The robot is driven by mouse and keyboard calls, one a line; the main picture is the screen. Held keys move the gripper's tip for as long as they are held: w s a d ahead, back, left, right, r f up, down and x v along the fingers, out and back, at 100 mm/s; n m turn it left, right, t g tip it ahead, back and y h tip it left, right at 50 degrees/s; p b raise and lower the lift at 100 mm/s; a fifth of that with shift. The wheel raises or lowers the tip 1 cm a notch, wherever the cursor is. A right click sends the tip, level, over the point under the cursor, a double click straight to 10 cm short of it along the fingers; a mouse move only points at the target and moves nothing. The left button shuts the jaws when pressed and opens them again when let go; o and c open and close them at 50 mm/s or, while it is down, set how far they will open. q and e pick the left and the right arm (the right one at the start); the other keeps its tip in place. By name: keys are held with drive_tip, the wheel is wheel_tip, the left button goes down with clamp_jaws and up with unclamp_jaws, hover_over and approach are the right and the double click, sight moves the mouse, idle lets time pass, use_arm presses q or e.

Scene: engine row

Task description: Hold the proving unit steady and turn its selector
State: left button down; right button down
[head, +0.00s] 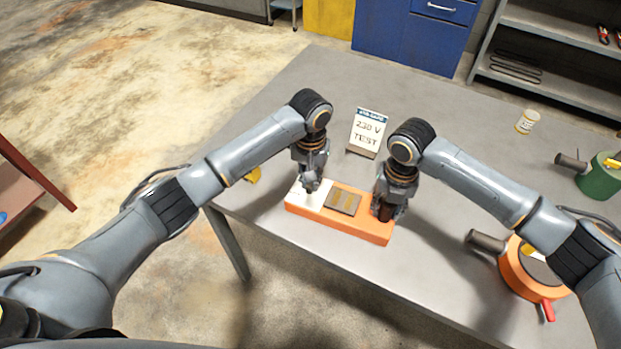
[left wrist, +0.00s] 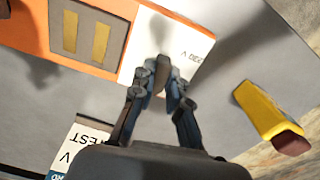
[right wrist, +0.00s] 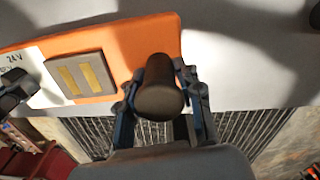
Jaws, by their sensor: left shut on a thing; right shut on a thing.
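The proving unit (head: 338,223) is a long orange block lying on the grey table. Its left end has a white plate (head: 305,197) with voltage markings. A dark pad (head: 343,201) with two brass strips sits in its middle. My left gripper (head: 312,186) is over the white plate, shut on the grey selector (left wrist: 163,72), whose pointing direction is partly hidden by the fingers. My right gripper (head: 386,208) is at the unit's right end, shut on an upright dark brown round post (right wrist: 158,92).
A "230 V TEST" card (head: 367,132) stands behind the unit. A yellow item (left wrist: 265,110) with a red-brown end lies left of it, near the table edge. An orange round device (head: 530,270), a green one (head: 598,180) and a small tin (head: 526,122) are at right.

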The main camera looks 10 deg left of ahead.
use_arm(q)
drive_tip(key=shift+m, duration=0.6)
drive_tip(key=c, duration=1.3)
unclamp_jaws()
wheel_tip(320, 180, up, 12)
drive_tip(key=shift+r, duration=0.1)
use_arm(e)
drive_tip(key=c, duration=0.8)
unclamp_jaws()
